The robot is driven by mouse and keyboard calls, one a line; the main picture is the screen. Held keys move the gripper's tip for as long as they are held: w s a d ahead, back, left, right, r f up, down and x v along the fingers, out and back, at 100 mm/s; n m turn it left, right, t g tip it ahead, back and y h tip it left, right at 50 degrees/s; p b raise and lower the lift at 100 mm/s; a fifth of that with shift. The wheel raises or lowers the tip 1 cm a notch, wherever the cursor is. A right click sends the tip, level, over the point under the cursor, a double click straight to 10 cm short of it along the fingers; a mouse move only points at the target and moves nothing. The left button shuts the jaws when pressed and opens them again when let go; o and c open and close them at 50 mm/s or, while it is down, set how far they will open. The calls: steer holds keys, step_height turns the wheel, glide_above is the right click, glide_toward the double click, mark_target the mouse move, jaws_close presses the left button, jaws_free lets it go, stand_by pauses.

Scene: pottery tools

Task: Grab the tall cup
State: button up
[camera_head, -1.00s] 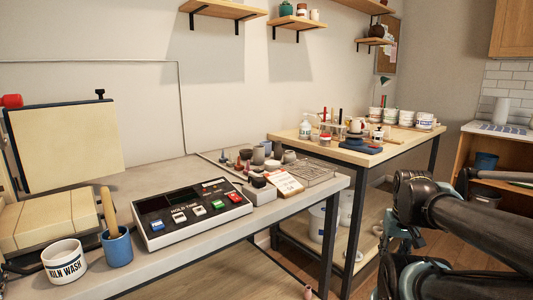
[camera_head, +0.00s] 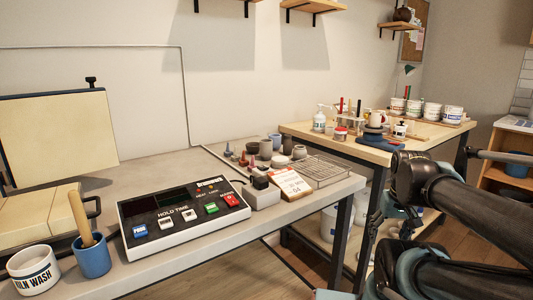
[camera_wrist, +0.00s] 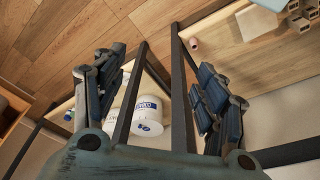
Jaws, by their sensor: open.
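Several small pots and cups stand on the tray at the far right end of the grey table in the head view. Among them is a grey cup (camera_head: 266,149) that looks taller than its neighbours; I cannot tell for sure that it is the tall cup. Another small grey cup (camera_head: 276,140) is just behind it. My gripper (camera_wrist: 157,68) is open and empty in the wrist view, pointing down past the table frames. In the head view my arm is at the right, away from the cups, and the fingers are hard to make out.
A control box (camera_head: 183,212) lies on the grey table, with a blue cup holding a wooden tool (camera_head: 92,258) and a KILN WASH pot (camera_head: 34,273) at its left. A wooden table (camera_head: 375,150) stands behind.

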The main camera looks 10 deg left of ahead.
steer(key=w+a+r+n, duration=0.1)
steer(key=w+a+r, duration=0.4)
steer(key=w+r, duration=0.1)
steer(key=w+a+r+n+y, duration=0.1)
steer(key=w+a+r+n, duration=0.1)
steer(key=w+a+r, duration=0.3)
steer(key=w+a+r+n, duration=0.2)
steer(key=w+a+r, duration=0.4)
steer(key=r, duration=0.3)
steer(key=shift+w+a+t+y, duration=0.1)
steer(key=shift+w+t+y, duration=0.3)
steer(key=shift+w, duration=0.25)
steer(key=w+a+r+n, duration=0.1)
steer(key=w+a+r, duration=0.2)
steer(key=a, duration=0.2)
steer(key=w+a+r+n, duration=0.1)
steer(key=w+a+r, duration=0.15)
steer(key=a, duration=0.35)
steer(key=n+y, duration=0.2)
glide_toward(266, 146)
steer(key=w+f, duration=0.1)
steer(key=w+a+f, duration=0.1)
steer(key=w+f, duration=0.1)
steer(key=w+a+f, duration=0.1)
steer(key=f, duration=0.1)
steer(key=shift+w, duration=0.15)
steer(key=shift+x, duration=2.65)
steer(key=c, duration=1.3)
